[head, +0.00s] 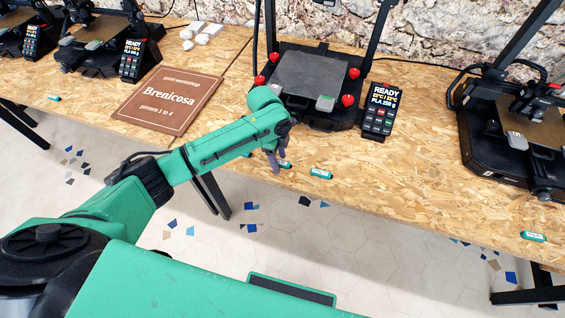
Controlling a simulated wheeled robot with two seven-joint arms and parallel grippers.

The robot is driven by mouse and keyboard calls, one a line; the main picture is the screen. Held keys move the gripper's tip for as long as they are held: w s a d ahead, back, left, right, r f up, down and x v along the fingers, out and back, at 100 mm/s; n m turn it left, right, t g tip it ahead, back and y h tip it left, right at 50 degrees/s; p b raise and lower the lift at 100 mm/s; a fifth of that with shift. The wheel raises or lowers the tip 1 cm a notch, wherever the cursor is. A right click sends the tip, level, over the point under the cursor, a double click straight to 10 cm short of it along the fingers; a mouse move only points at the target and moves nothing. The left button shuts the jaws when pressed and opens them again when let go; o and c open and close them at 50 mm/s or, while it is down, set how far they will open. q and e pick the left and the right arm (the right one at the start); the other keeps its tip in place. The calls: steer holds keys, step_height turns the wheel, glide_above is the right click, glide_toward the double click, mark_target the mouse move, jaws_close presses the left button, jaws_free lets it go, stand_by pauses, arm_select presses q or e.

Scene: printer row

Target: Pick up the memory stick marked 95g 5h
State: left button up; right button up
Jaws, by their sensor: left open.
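Several small teal memory sticks with white labels lie near the front edge of the wooden table (440,205). One memory stick (287,166) is partly hidden by my left gripper. Another memory stick (321,173) lies just right of it. Others are a memory stick (533,237) at the far right and a memory stick (54,98) at the far left. The label writing is too small to read, so I cannot tell which is 95g 5h. My left gripper (276,160) is open, fingers pointing down beside the partly hidden stick; I cannot tell whether they touch it. My right gripper is out of view.
A printer (310,85) with red heart-shaped knobs and a screen (381,110) stands behind the sticks. Another printer (500,140) stands at right, more at the upper left. A brown Brenicosa board (168,100) lies left of my arm. The table's front strip is mostly clear.

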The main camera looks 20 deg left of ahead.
arm_select(q)
jaws_close()
